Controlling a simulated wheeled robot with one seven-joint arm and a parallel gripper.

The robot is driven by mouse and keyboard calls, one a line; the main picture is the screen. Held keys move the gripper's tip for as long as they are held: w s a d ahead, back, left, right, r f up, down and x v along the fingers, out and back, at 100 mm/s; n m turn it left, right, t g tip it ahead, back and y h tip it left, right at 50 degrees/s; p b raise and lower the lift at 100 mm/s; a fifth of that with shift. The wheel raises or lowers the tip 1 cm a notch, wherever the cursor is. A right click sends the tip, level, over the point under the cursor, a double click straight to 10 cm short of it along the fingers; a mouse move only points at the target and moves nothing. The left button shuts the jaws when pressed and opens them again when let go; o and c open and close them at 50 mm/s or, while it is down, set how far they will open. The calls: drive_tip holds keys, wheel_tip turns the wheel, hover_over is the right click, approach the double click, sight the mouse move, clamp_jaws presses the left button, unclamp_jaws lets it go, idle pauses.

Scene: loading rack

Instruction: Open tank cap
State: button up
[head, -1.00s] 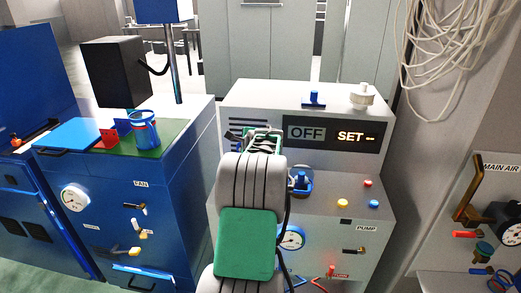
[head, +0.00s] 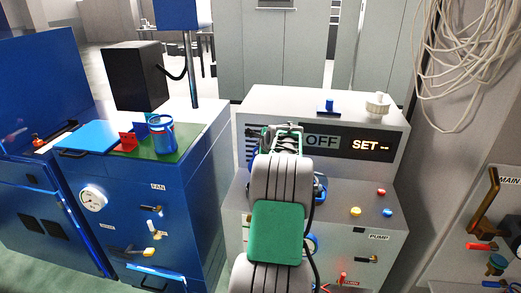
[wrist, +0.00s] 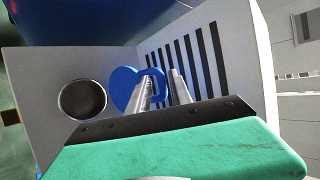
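The blue round tank cap (wrist: 124,88) shows in the wrist view with its blue grip (wrist: 158,76) between the fingers of my gripper (wrist: 162,80). The fingers look shut on this grip. A dark round opening (wrist: 82,100) in the light panel lies uncovered to the left of the cap, and the cap is apart from it. In the head view my gripper (head: 282,131) is in front of the console's upper panel, left of the OFF display. My arm hides the opening there. A bit of blue (head: 251,157) shows left of the arm.
The slatted vent (wrist: 187,62) is close on the right in the wrist view. In the head view a blue fitting (head: 320,188) stands right of my arm, near coloured buttons (head: 355,212). The blue cabinet (head: 120,215) with a mug (head: 161,134) is to the left.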

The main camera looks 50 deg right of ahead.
drive_tip(key=shift+o, duration=0.5)
drive_tip(key=shift+s+a+f, duration=0.1)
drive_tip(key=shift+f, duration=0.7)
drive_tip(key=shift+s, duration=0.1)
drive_tip(key=r+b+v, duration=0.1)
drive_tip(key=b+v, duration=0.1)
drive_tip(key=v, duration=0.6)
drive_tip(key=shift+w+r, duration=0.2)
